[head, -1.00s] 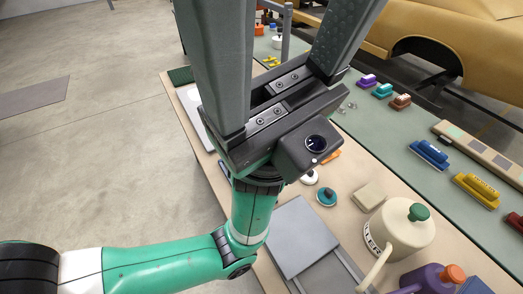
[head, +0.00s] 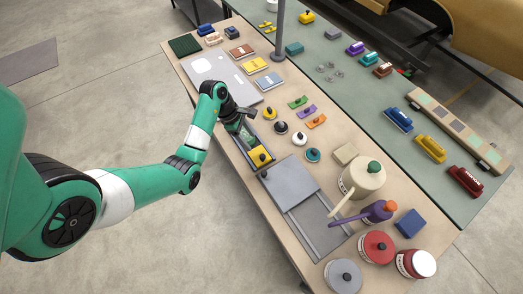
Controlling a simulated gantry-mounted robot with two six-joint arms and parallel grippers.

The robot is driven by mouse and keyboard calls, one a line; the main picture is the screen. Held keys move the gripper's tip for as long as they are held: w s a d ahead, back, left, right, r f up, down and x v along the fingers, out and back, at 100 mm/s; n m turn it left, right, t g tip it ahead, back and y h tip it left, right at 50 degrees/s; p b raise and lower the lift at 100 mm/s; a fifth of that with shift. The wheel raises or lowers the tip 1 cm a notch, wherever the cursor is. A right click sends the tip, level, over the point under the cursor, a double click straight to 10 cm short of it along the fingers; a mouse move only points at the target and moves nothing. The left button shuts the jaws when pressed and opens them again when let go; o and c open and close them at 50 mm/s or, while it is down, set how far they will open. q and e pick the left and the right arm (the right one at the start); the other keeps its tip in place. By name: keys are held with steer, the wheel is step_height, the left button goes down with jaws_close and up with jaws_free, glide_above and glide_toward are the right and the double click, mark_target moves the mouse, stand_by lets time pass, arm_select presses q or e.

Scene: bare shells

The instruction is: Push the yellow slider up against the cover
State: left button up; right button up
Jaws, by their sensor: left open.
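The yellow slider (head: 260,157) is a small block with a dark knob on top. It sits near the front end of a narrow grey track (head: 269,171) on the beige table. A flat grey plate (head: 288,183), which looks like the cover, lies just to its right and front on a railed frame. I cannot tell whether slider and plate touch. My left gripper (head: 240,121) is open over the track's back end, behind the slider and apart from it. The arm's wrist hides part of the track. My right gripper is not in view.
Small knobbed discs (head: 300,139) lie right of the track. A laptop-like silver slab (head: 214,68) lies behind. A grey post (head: 280,30) stands at the table's back.

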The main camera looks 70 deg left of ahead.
mark_target(262, 156)
arm_select(q)
steer(key=b+x, duration=0.3)
steer(key=x, duration=0.8)
steer(key=shift+w+d+f, duration=0.15)
jaws_close()
stand_by(0.9)
